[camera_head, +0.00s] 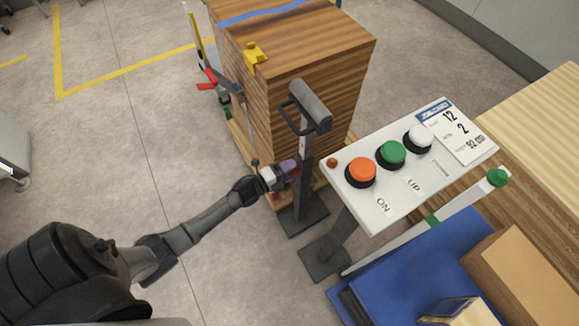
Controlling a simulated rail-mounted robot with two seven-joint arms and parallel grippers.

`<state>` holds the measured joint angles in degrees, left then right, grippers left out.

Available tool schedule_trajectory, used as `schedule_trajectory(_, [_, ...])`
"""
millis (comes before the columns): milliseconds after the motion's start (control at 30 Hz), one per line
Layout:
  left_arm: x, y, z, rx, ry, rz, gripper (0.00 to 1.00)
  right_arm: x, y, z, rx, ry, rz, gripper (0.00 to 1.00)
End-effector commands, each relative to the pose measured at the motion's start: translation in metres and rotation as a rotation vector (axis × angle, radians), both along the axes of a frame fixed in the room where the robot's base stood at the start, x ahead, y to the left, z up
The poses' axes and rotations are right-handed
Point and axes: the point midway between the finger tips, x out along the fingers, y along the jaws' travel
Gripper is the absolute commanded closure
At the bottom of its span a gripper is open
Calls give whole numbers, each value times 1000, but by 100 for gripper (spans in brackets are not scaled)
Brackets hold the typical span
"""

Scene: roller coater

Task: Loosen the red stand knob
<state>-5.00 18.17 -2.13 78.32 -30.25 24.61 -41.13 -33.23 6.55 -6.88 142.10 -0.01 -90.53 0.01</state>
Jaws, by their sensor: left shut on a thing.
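The dark grey stand (302,180) rises from a flat base plate in the middle of the view, with a grey block and a looped handle at its top. The red stand knob (296,171) shows only as a small reddish patch at the stand's left side. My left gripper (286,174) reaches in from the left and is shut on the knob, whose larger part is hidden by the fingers. My right gripper is not in view.
A tall stack of wooden boards (315,55) stands close behind the stand. A white control panel (375,205) with orange, green and white buttons is at its right. A blue cart (410,275) with boxes is at lower right. The floor at left is clear.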

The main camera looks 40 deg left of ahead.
Motion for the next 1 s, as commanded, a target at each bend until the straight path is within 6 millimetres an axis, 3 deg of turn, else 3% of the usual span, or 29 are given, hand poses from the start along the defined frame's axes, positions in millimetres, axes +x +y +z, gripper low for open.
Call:
schedule_trajectory(400, [0,0,0,-157,46,-2,73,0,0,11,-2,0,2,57])
schedule_trajectory(967, [0,0,0,-177,51,-1,73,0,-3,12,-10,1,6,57])
schedule_trajectory(1000, [0,0,0,-177,52,-1,45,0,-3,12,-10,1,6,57])
